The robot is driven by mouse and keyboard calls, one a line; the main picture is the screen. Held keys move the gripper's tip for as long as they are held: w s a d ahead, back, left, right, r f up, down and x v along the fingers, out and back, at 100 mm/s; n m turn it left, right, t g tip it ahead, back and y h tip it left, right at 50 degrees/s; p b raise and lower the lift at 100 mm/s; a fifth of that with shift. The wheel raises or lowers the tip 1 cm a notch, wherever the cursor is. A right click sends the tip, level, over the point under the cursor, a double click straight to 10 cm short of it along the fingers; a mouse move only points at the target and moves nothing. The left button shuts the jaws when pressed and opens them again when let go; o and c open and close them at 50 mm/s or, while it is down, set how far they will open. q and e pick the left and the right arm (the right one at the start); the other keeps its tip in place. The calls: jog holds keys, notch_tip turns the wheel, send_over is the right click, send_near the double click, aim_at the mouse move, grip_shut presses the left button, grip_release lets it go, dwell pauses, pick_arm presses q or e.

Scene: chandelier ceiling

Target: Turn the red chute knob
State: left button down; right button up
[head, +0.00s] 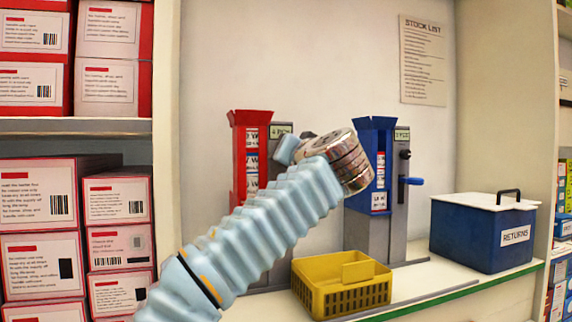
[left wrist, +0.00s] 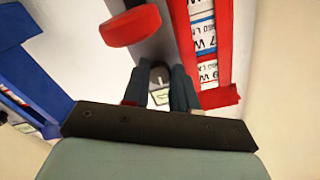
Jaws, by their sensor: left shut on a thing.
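The red chute (head: 250,150) stands on the shelf counter, with a grey post beside it bearing a small label (head: 280,130). My left arm reaches in front of it and hides its knob and handle in the head view. In the left wrist view the red chute (left wrist: 218,95) is on the right and its red handle (left wrist: 130,26) at the top. My left gripper (left wrist: 159,92) is at the grey post, its fingers either side of a small dark knob (left wrist: 158,74) with a light mark. It is shut on this knob. My right gripper is not in view.
A blue chute (head: 375,150) with a black knob (head: 404,155) and blue handle (head: 413,181) stands to the right. A yellow basket (head: 340,298) is in front, a blue returns box (head: 480,236) at right. Boxes fill the left shelves (head: 75,126).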

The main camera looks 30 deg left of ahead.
pick_arm(q)
jog(key=shift+d+f+n, duration=0.1)
jog(key=shift+f+n, duration=0.05)
jog(key=shift+n, duration=0.35)
jog(key=c, duration=0.9)
grip_release()
jog(key=b+v, duration=0.1)
jog(key=v, duration=1.2)
jog(key=shift+s+d, duration=0.2)
jog(key=shift+s, duration=0.05)
